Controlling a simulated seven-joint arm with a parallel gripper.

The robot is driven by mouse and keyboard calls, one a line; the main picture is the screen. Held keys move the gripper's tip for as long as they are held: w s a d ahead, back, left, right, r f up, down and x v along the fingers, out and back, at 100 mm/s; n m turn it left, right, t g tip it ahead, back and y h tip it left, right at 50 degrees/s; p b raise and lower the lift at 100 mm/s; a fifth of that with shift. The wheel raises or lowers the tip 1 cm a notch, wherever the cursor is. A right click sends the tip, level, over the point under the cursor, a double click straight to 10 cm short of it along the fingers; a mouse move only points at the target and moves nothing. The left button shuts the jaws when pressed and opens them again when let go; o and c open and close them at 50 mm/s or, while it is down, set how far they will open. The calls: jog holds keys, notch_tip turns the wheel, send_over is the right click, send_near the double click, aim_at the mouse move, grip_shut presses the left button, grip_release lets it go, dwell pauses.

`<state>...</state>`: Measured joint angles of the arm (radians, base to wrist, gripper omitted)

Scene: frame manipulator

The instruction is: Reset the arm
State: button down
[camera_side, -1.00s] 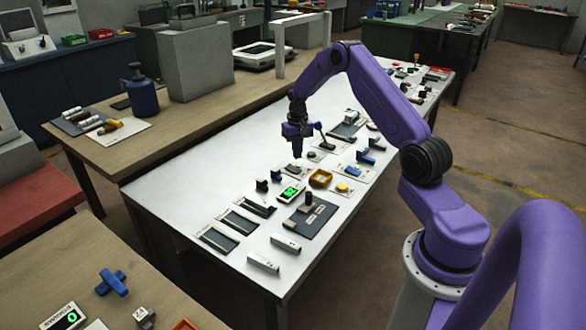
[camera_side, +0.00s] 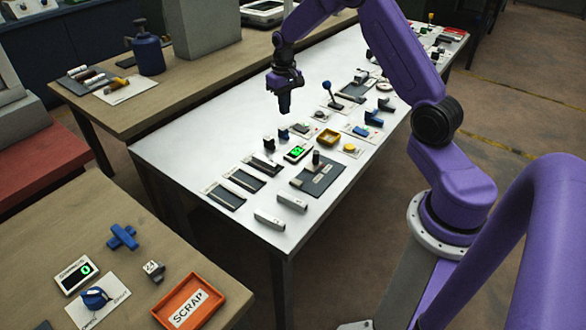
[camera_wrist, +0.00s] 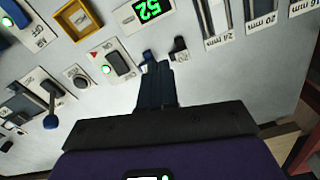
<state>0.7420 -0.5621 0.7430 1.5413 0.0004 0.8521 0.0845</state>
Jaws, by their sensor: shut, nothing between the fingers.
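My purple arm reaches over the white table (camera_side: 180,150) from the right. My gripper (camera_side: 284,108) hangs above the table, pointing down, apart from everything on it. It also shows in the wrist view (camera_wrist: 157,68), with its dark fingers together and nothing between them. Below and around it are small fixtures: a green-lit display (camera_side: 298,152), an orange tray (camera_side: 328,137) and a blue-knobbed lever (camera_side: 328,88). In the wrist view the display (camera_wrist: 148,10) reads 52, and a rocker switch (camera_wrist: 119,63) has a green light beside it.
Slotted dark plates (camera_side: 226,195) and grey bars (camera_side: 270,220) lie at the table's near end. A wooden bench (camera_side: 60,210) in front holds a SCRAP tray (camera_side: 188,303), a display and knobs. Another bench behind holds a blue bottle (camera_side: 147,52). The white table's left side is bare.

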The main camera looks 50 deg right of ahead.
jog(key=s+a+r+n, duration=0.4)
jog(key=s+a, duration=0.3)
jog(key=a, duration=0.3)
jog(key=s+a+r+n, duration=0.3)
jog(key=s+a+r, duration=0.3)
jog(key=a, duration=0.5)
jog(key=s+a+n, duration=0.1)
jog(key=s+n, duration=0.7)
jog(key=s, duration=1.5)
jog(key=shift+s+r+n, duration=0.3)
jog(key=shift+s+r, duration=0.05)
jog(key=shift+r, duration=0.05)
